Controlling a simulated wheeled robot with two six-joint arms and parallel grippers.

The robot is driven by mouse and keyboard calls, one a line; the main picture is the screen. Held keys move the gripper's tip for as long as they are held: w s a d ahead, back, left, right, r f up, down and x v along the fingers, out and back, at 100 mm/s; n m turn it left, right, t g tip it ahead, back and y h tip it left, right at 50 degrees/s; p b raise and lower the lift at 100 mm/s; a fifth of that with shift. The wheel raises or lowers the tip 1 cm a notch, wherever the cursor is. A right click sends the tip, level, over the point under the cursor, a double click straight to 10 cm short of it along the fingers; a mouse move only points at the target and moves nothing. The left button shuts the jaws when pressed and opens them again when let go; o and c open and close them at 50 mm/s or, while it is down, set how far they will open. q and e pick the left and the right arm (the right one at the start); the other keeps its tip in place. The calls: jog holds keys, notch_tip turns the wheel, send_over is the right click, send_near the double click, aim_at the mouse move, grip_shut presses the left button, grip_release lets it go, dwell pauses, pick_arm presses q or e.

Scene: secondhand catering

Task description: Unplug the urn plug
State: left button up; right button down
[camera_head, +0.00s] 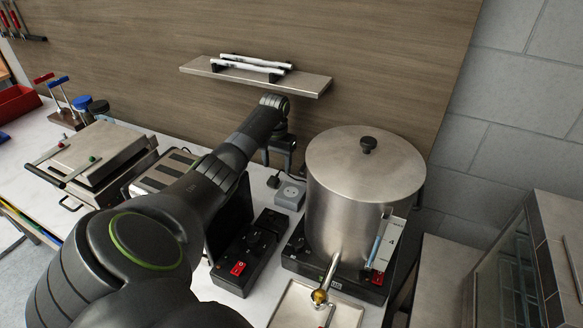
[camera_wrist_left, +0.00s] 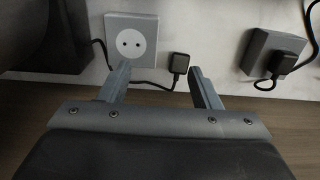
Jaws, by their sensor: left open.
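The urn (camera_head: 365,190) is a large steel lidded pot standing on a black base. A grey socket box (camera_head: 290,194) with a bare round outlet stands behind its left side; it also shows in the left wrist view (camera_wrist_left: 119,61). A small black plug (camera_head: 273,182) lies beside that box, apart from it. In the left wrist view the plug (camera_wrist_left: 180,63) has a cable running left toward the dark shape of the urn. My left gripper (camera_head: 280,160) is open and empty; its fingertips (camera_wrist_left: 158,75) are spread either side of the plug's cable. My right gripper is out of view.
Another grey box (camera_wrist_left: 258,48) with a black plug (camera_wrist_left: 288,53) in it is at the right of the wrist view. A black unit (camera_head: 252,252) with a red switch stands left of the urn. A wall shelf (camera_head: 300,84) hangs above my left gripper.

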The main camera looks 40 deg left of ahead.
pick_arm(q)
jog(key=s+d+p, duration=0.3)
jog(key=d+p, duration=0.1)
jog(key=d, duration=0.2)
notch_tip(320, 180, up, 8)
dwell(0.9)
jog(key=shift+a, duration=0.1)
dwell(0.4)
